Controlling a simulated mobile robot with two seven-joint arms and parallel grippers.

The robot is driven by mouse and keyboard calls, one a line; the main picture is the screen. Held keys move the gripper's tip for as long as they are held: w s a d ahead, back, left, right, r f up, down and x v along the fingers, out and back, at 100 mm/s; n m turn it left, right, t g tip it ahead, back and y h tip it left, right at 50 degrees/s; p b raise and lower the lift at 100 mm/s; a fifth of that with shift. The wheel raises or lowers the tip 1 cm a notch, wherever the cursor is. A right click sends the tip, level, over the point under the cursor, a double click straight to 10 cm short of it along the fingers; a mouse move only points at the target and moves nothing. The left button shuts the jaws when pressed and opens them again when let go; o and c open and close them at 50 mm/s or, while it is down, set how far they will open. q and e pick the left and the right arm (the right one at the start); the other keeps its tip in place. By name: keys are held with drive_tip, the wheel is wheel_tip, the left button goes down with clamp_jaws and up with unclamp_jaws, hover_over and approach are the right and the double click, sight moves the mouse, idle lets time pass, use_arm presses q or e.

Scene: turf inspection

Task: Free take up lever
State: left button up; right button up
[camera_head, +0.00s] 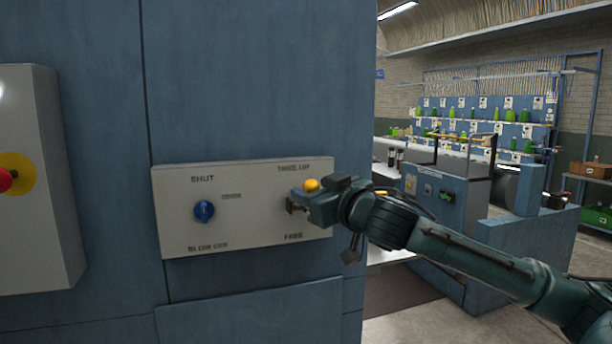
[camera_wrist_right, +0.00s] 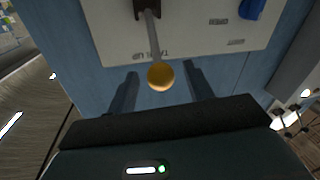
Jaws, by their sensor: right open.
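The take up lever ends in a yellow-orange ball knob (camera_head: 311,185) on the light grey panel (camera_head: 250,220). The knob is near the TAKE UP label at the panel's top right; the FREE label is below. In the right wrist view the knob (camera_wrist_right: 161,77) sits on a grey stem (camera_wrist_right: 152,35) rising from a dark pivot bracket. My right gripper (camera_head: 300,198) is at the lever, partly hiding it in the head view. In the wrist view its open fingers (camera_wrist_right: 162,71) lie on either side of the knob, with a visible gap on each side. My left gripper is not in view.
A blue rotary knob (camera_head: 204,211) sits on the panel's left half, between SHUT and BLOW OFF labels. A grey box with a red and yellow emergency button (camera_head: 12,178) is at far left. Blue cabinet walls (camera_head: 250,80) surround the panel. A blue workbench area stands at right.

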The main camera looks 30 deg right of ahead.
drive_tip(key=shift+w+p, duration=0.4)
drive_tip(key=shift+w, duration=1.4)
drive_tip(key=shift+c, duration=0.5)
clamp_jaws()
